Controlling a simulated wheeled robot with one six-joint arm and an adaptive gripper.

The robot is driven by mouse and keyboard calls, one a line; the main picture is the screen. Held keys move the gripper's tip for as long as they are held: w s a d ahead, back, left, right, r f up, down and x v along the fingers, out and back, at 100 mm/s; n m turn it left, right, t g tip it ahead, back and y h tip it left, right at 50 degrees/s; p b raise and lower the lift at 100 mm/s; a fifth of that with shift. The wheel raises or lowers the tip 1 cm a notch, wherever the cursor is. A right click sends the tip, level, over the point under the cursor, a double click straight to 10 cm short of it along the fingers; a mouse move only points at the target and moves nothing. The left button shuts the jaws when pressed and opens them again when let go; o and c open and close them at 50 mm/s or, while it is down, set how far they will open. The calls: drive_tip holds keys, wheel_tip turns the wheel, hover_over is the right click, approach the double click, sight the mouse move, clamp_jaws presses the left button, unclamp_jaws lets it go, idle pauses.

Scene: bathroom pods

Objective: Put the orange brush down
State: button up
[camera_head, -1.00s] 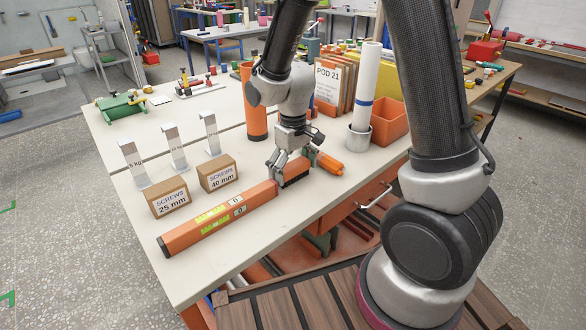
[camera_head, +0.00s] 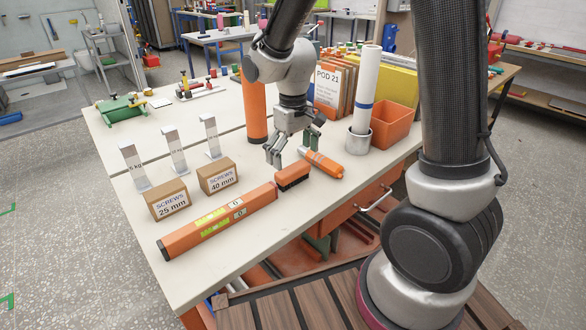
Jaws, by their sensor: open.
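The orange brush (camera_head: 293,175), with dark bristles along its lower side, rests on the pale bench top near the front edge. It lies by the right end of the orange spirit level (camera_head: 220,220). My gripper (camera_head: 294,147) is open and empty just above and behind the brush, its fingers apart from it.
Two screw boxes (camera_head: 168,200) and several upright metal pieces stand at the left. An orange cylinder (camera_head: 254,108) stands behind my gripper. A white roll in a metal cup (camera_head: 359,140) and an orange bin (camera_head: 394,124) stand at the right.

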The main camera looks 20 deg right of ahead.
sight(293, 168)
drive_tip(key=s+d+r+m+t, duration=0.1)
drive_tip(key=s+d+r, duration=0.3)
drive_tip(key=r, duration=0.3)
drive_tip(key=s+d+r+m+t, duration=0.1)
drive_tip(key=s+d+r, duration=0.35)
drive_tip(key=r, duration=0.35)
drive_tip(key=s+d+r+m+t, duration=0.2)
drive_tip(key=s+d, duration=0.4)
drive_tip(key=s, duration=0.4)
drive_tip(key=shift+s+d+r+m, duration=0.2)
drive_tip(key=shift+s+r+m, duration=0.05)
drive_tip(key=shift+s+m, duration=0.05)
